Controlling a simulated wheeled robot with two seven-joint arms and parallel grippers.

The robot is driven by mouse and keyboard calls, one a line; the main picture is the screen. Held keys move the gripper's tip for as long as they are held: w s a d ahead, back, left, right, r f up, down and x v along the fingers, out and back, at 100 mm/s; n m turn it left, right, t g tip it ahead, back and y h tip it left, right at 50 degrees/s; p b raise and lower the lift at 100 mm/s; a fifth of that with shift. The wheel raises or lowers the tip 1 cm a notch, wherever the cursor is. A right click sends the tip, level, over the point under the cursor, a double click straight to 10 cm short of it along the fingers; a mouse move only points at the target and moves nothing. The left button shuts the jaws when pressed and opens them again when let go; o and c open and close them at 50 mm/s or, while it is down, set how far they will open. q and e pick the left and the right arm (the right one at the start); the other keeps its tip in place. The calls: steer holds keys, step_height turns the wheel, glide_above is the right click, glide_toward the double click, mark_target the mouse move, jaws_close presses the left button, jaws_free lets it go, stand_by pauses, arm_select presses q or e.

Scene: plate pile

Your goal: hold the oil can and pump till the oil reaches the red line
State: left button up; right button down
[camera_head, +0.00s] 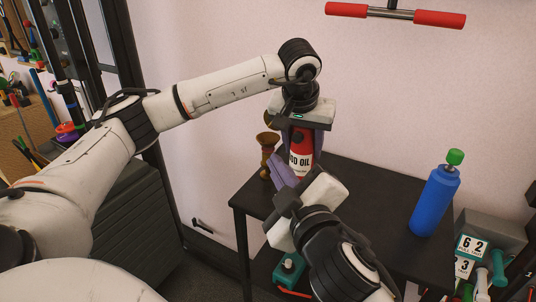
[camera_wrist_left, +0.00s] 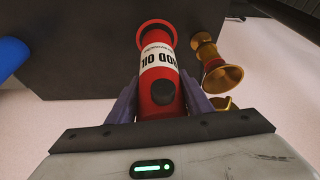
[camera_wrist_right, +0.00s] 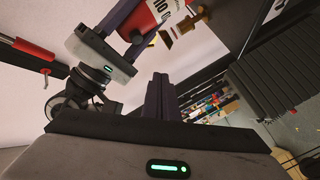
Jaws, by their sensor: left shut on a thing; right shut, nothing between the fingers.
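The oil can (camera_head: 301,160) is a red cylinder with a white label reading partly "OD OIL". It also shows in the left wrist view (camera_wrist_left: 158,62), with a black round knob on its side, and at the top of the right wrist view (camera_wrist_right: 142,20). My left gripper (camera_head: 304,135) is shut on the can from above, one purple finger on each side. My right gripper (camera_head: 276,168) is shut and empty beside the can, its fingers together in the right wrist view (camera_wrist_right: 159,92). I cannot see a red line or an oil level.
A brass flared object (camera_head: 266,150) stands close left of the can. The dark table (camera_head: 375,190) carries a blue bottle with a green cap (camera_head: 437,195) at right. A grey box (camera_head: 490,235) with number cards and dumbbells stands beyond its right edge. The table's middle is clear.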

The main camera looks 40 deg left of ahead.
steer(key=shift+w+a, duration=0.3)
steer(key=shift+w, duration=0.9)
steer(key=shift+w+a, duration=0.25)
steer(key=shift+w, duration=0.95)
steer(key=shift+w+a, duration=0.3)
steer(key=shift+w, duration=1.05)
steer(key=shift+w+a, duration=0.1)
steer(key=shift+w, duration=0.2)
steer(key=shift+s, duration=0.1)
steer(key=shift+s+d, duration=0.2)
steer(key=shift+s, duration=0.1)
steer(key=s+d, duration=0.1)
steer(key=s, duration=0.5)
steer(key=shift+d, duration=0.15)
